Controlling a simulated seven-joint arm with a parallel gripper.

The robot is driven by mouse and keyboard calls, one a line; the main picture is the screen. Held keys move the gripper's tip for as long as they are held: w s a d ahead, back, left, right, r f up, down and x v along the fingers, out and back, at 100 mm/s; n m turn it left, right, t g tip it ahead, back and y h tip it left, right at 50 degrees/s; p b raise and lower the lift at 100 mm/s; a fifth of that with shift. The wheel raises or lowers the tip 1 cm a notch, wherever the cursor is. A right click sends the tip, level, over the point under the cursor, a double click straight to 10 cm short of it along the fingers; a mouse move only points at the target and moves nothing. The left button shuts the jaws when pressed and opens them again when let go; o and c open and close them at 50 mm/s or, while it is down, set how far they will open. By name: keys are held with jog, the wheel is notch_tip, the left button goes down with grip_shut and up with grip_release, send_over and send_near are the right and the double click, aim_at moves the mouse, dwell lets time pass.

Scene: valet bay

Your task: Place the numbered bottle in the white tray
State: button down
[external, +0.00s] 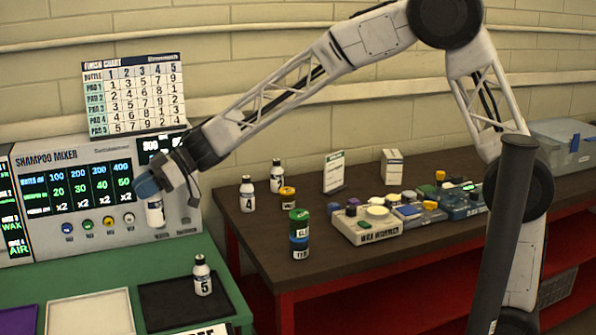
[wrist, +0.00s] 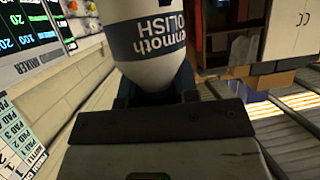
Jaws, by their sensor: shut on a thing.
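My gripper (external: 153,194) is shut on a white bottle (external: 155,213) and holds it in the air in front of the shampoo mixer. In the wrist view the held bottle (wrist: 150,65) fills the top middle, with a dark label band reading partly "POLISH"; its number cannot be read. The white tray (external: 90,312) lies flat on the green table at the lower left, below the gripper, and its visible part is empty. A white bottle numbered 5 (external: 203,277) stands upright on the black tray (external: 160,305) to its right.
The shampoo mixer (external: 100,185) stands behind the green table, with a finish chart (external: 135,92) above. A purple tray (external: 18,320) lies left. On the dark table, a bottle numbered 4 (external: 247,195), another white bottle (external: 277,176) and stacked tins (external: 299,235) stand.

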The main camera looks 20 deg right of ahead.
jog(key=s+a+n+g+h, duration=0.1)
jog(key=s+a+n+g, duration=0.25)
jog(key=s+a, duration=0.55)
notch_tip(320, 180, down, 19)
jog(key=s, duration=0.1)
jog(key=shift+s+d+f, duration=0.15)
jog(key=shift+s+d, duration=0.15)
jog(key=shift+d, duration=0.05)
jog(key=w+a+f, duration=0.1)
jog(key=w+a, duration=0.7)
jog(key=a, duration=0.5)
jog(key=shift+a+f, duration=0.25)
jog(key=shift+a, duration=0.15)
jog(key=shift+f, duration=1.75)
jog(key=shift+f, duration=0.1)
